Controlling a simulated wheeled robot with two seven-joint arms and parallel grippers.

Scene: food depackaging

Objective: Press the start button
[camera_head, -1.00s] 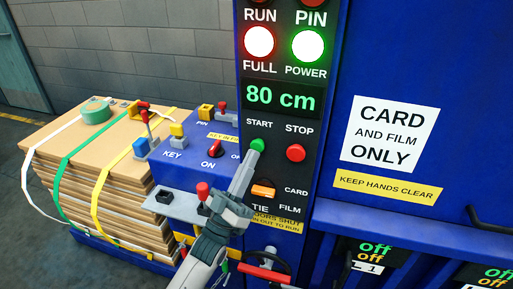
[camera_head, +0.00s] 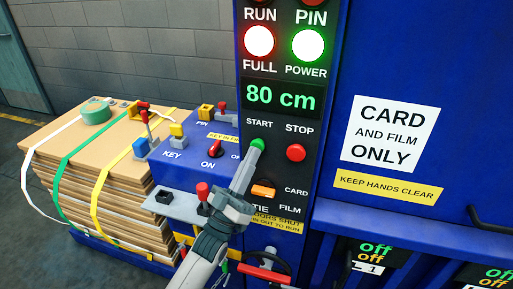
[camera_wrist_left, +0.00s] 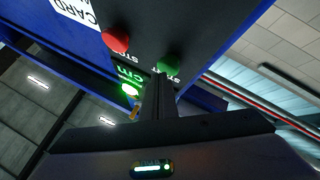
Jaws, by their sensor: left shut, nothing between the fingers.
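The green start button (camera_head: 257,144) is on the black control panel (camera_head: 276,170), under the word START. My left gripper (camera_head: 252,155) is shut and empty, with its fingertips at the lower edge of the button. From the pictures I cannot tell whether they touch it. In the left wrist view the start button (camera_wrist_left: 168,65) shows just beyond the closed fingers (camera_wrist_left: 158,85). My right gripper is not in view.
A red stop button (camera_head: 295,153) sits right of the start button. An orange switch (camera_head: 263,190) is below. Red-handled levers and a key box (camera_head: 190,160) stand left of the panel. A strapped cardboard stack (camera_head: 100,195) is further left.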

